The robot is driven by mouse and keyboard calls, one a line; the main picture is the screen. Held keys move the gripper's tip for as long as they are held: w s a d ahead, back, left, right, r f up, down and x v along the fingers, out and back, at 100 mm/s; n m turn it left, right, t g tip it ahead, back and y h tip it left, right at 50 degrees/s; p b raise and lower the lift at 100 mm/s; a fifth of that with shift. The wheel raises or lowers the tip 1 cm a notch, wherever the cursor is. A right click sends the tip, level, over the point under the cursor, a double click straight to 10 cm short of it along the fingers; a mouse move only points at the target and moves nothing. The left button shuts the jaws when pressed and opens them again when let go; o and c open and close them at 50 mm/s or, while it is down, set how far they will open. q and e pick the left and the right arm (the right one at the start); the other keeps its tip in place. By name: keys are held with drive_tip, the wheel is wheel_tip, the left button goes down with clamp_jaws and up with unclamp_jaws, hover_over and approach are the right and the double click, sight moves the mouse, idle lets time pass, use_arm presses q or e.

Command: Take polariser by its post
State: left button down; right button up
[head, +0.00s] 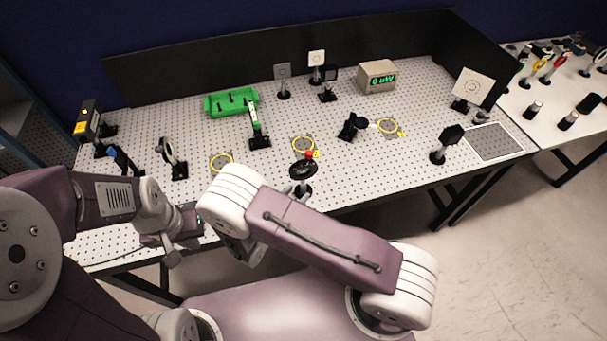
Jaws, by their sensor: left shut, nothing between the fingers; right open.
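A round black mount with a red spot on top (303,171), which looks like the polariser, stands upright near the front edge of the perforated table. Its short post shows below the disc, and its foot is partly covered by my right arm. My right gripper (287,191) is mostly hidden behind my own arm link; a small pale part of it shows just left of the post. It is open, and I cannot tell whether it touches the post. My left gripper (181,236) is shut and empty at the table's front left edge, well away from the mount.
Yellow rings (222,162) mark spots on the table (215,135). A lens mount (174,160), a tall black stand (258,130) and a tilted black mount (352,127) stand nearby.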

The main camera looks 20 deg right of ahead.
sight(302, 186)
drive_tip(key=shift+w+d+f, duration=0.2)
drive_tip(key=shift+w+d, duration=0.2)
drive_tip(key=shift+w, duration=0.15)
drive_tip(key=shift+w+d, duration=0.1)
drive_tip(key=p+x, duration=0.2)
drive_tip(key=x, duration=0.2)
drive_tip(key=shift+w+r, duration=0.15)
drive_tip(key=shift+r, duration=0.05)
drive_tip(key=shift+w+d+f, duration=0.2)
drive_tip(key=shift+w+f, duration=0.1)
drive_tip(key=shift+w, duration=0.1)
drive_tip(key=shift+s, duration=0.1)
drive_tip(key=shift+c, duration=1.2)
clamp_jaws()
